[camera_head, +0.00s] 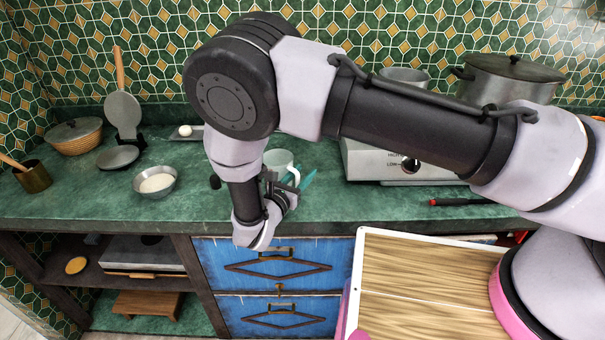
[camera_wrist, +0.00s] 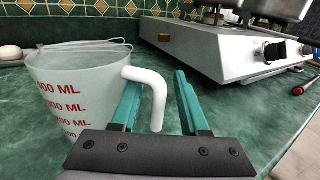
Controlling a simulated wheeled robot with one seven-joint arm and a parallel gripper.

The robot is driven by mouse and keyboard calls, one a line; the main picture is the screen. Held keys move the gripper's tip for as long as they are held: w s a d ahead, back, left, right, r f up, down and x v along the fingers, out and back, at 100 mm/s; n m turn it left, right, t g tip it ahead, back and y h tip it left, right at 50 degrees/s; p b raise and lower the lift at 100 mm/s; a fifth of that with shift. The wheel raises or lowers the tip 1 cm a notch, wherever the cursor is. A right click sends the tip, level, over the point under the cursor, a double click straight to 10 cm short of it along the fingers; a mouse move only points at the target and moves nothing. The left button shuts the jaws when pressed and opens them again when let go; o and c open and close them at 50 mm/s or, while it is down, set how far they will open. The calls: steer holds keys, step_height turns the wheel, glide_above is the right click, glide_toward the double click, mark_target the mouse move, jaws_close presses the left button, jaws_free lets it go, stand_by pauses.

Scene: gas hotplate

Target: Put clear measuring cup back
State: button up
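The clear measuring cup (camera_wrist: 75,85) has red ML marks and a white handle. It stands upright on the green counter, and part of it shows in the head view (camera_head: 279,161) behind my arm. My gripper (camera_wrist: 160,82) has teal fingers that are apart, with the cup's handle (camera_wrist: 150,88) between them. A gap shows between the handle and the right finger. Contact with the left finger is unclear. In the head view my gripper (camera_head: 303,178) is low over the counter, at the cup's right side.
The gas hotplate (camera_head: 368,162) stands right of the cup with a lidded pot (camera_head: 508,80) on it. To the left are a metal bowl (camera_head: 155,181), a lidded basket (camera_head: 74,136) and a brown cup (camera_head: 33,177). Bare counter (camera_head: 225,208) lies in front.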

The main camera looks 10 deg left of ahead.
steer(key=shift+r, duration=0.15)
steer(key=v, duration=1.2)
steer(key=w+d+r+m+g+h, duration=0.1)
steer(key=w+d+r+m+g, duration=0.4)
steer(key=d+r, duration=0.3)
steer(key=w+d+r+m+g+h, duration=0.1)
steer(key=w+d+r+m+g, duration=0.2)
steer(key=d+r+m+g, duration=0.35)
steer(key=w+d+r+m+g+h, duration=0.1)
steer(key=w+d+r+m+g, duration=0.3)
steer(key=d+r+m, duration=0.5)
steer(key=s+d+r+m+t+y, duration=0.2)
steer(key=s+d+r+m+y, duration=0.2)
steer(key=d+r+m, duration=0.4)
steer(key=s+d+r+m+t+y, duration=0.3)
steer(key=s+d+r+m+y, duration=0.2)
steer(key=d+r, duration=0.5)
steer(key=s+d+m, duration=0.2)
steer(key=m, duration=0.1)
steer(key=shift+r+m+y, duration=0.3)
steer(key=shift+m, duration=0.05)
